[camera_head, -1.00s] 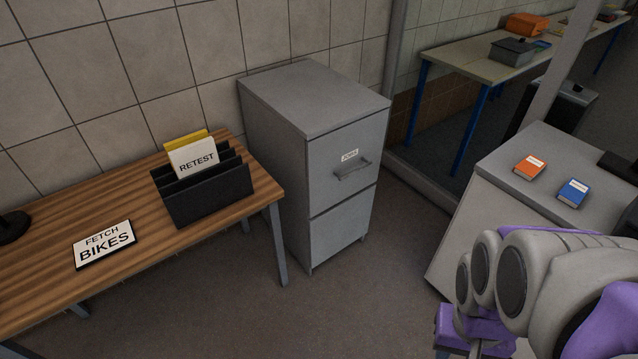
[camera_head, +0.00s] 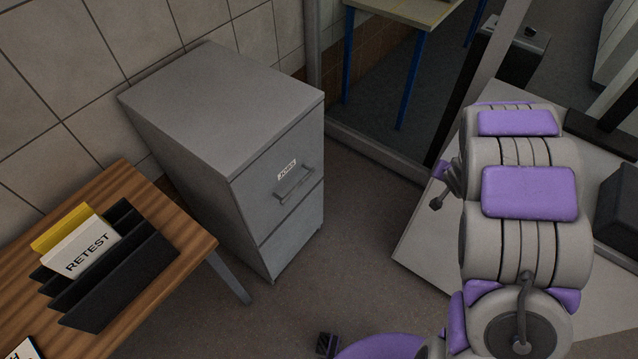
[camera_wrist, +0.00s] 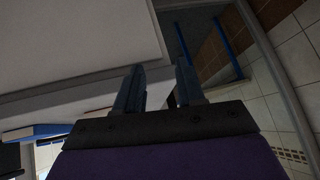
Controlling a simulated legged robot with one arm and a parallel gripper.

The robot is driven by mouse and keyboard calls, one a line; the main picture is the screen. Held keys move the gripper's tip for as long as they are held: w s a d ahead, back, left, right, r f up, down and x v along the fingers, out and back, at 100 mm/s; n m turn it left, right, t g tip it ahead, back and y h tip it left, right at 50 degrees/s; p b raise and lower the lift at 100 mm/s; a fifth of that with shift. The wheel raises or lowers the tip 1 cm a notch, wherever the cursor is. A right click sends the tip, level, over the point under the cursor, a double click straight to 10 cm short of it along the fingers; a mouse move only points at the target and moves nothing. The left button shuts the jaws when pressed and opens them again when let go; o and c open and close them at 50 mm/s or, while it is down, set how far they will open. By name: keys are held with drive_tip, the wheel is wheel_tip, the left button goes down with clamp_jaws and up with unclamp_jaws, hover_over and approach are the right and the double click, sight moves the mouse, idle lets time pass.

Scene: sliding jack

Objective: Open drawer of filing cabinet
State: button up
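The grey filing cabinet (camera_head: 220,135) stands against the tiled wall, left of centre in the head view. It has two drawers, and both look shut. The upper drawer (camera_head: 285,175) has a bar handle (camera_head: 295,186) below a small label (camera_head: 287,169). The lower drawer (camera_head: 292,236) shows no handle. My gripper (camera_wrist: 158,72) shows in the wrist view with its two dark fingers apart and nothing between them. It is away from the cabinet, close to a pale panel or counter. My arm fills the right of the head view and hides part of the counter.
A wooden desk (camera_head: 190,226) with a black file rack (camera_head: 125,280) stands left of the cabinet. A pale counter (camera_head: 420,235) is at right. A blue-legged table (camera_head: 408,85) is behind. Floor (camera_head: 345,260) is clear before the cabinet.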

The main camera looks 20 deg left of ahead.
drive_tip(key=w+a+f+y, duration=0.1)
drive_tip(key=a+f+y, duration=0.2)
drive_tip(key=a+f, duration=0.35)
drive_tip(key=m+g+y+p, duration=0.2)
drive_tip(key=y, duration=0.9)
approach(298, 185)
drive_tip(key=b+x, duration=0.1)
drive_tip(key=x, duration=0.2)
drive_tip(key=b+x, duration=0.1)
drive_tip(key=x, duration=0.3)
drive_tip(key=f+b+x, duration=0.1)
drive_tip(key=x, duration=0.2)
drive_tip(key=shift+w+a, duration=0.1)
drive_tip(key=shift+a, duration=0.05)
drive_tip(key=shift+d+r, duration=0.1)
drive_tip(key=shift+d, duration=0.2)
drive_tip(key=shift+a, duration=0.2)
clamp_jaws()
